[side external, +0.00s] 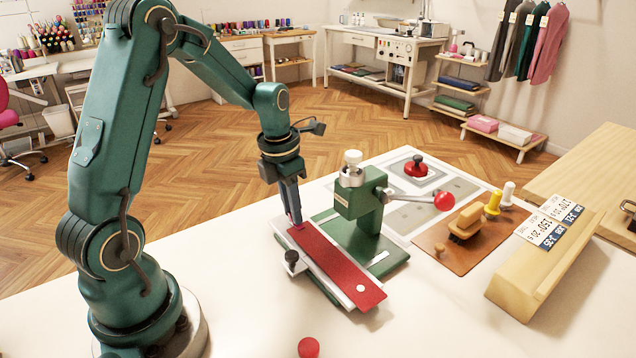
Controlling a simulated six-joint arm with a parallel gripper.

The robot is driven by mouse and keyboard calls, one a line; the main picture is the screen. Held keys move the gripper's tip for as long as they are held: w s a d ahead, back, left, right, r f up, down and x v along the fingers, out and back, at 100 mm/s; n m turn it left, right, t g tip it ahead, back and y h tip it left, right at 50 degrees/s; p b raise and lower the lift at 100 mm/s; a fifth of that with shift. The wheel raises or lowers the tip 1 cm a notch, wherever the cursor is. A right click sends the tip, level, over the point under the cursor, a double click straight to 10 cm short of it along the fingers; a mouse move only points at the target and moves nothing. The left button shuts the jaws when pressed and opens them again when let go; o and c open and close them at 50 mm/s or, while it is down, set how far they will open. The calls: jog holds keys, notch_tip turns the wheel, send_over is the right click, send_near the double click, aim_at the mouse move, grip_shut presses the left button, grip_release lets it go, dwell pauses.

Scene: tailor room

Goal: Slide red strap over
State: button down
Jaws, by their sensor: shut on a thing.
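The red strap (335,265) lies lengthwise on a pale sliding plate (307,276) in front of the green press. A white round spot shows near its front end. My gripper (295,219) points down at the strap's far end, with its fingers shut on a small red piece there that looks like the strap's end. The exact grip is too small to make out. The green press (359,205) stands right beside the strap, with a lever ending in a red ball (444,201).
A black knob (292,257) stands at the plate's left edge. A loose red ball (308,347) lies at the table's front. A brown board (462,240) with a brush and spools, and a wooden block (545,265), are at the right. The table left of the plate is clear.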

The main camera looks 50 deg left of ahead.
aim_at(306, 233)
jog(key=shift+d, duration=2)
jog(key=c, duration=0.7)
grip_release()
jog(key=shift+s+r, duration=0.15)
jog(key=shift+r, duration=1.15)
jog(key=shift+s+r, duration=0.15)
jog(key=shift+r, duration=1.1)
